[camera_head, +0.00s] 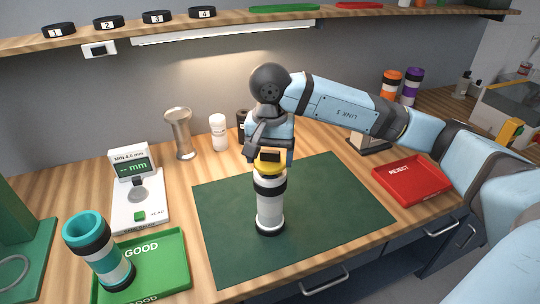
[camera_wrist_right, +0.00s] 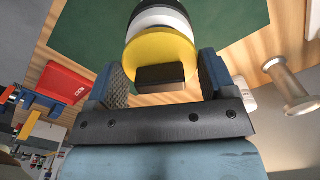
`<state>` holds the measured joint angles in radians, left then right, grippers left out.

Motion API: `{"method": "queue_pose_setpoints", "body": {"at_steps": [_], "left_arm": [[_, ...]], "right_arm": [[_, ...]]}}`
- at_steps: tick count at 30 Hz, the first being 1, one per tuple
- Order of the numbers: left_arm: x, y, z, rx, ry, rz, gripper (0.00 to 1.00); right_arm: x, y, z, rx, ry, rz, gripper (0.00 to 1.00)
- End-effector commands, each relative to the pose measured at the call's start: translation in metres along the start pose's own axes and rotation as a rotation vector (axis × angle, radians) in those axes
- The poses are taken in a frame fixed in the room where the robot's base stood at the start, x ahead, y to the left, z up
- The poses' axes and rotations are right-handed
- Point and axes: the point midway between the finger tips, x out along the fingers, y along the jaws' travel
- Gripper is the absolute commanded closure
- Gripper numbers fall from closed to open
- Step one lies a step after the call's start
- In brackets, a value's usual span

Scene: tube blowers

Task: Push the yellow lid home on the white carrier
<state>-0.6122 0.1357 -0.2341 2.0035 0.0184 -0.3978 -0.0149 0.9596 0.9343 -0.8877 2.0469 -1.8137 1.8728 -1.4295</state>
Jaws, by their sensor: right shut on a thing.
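The white carrier (camera_head: 270,208) stands upright on the green mat, with black bands near its top and base. The yellow lid (camera_head: 262,168) sits at the carrier's top; whether it is fully seated I cannot tell. My right gripper (camera_head: 270,158) comes down from above and is shut on the lid. In the right wrist view the yellow lid (camera_wrist_right: 158,48), with a black block on its face, is between the fingers of my right gripper (camera_wrist_right: 163,80). The white carrier (camera_wrist_right: 160,18) extends beyond it. My left gripper is not in view.
The green mat (camera_head: 335,205) is otherwise clear. A teal-topped carrier (camera_head: 95,245) stands at the green GOOD tray (camera_head: 165,255) on the left. A gauge (camera_head: 138,200) is behind it. A red REJECT tray (camera_head: 412,182) lies right. A spool-shaped stand (camera_head: 180,135) and white bottle (camera_head: 218,132) stand at the back.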

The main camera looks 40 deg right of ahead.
Motion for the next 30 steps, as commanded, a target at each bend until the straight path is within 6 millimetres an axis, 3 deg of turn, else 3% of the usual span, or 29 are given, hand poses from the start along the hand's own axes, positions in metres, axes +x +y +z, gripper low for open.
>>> {"method": "queue_pose_setpoints", "body": {"at_steps": [30], "left_arm": [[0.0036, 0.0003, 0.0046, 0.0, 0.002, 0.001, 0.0]], "right_arm": [[-0.0007, -0.0001, -0.0003, 0.0, 0.001, 0.0, 0.46]]}}
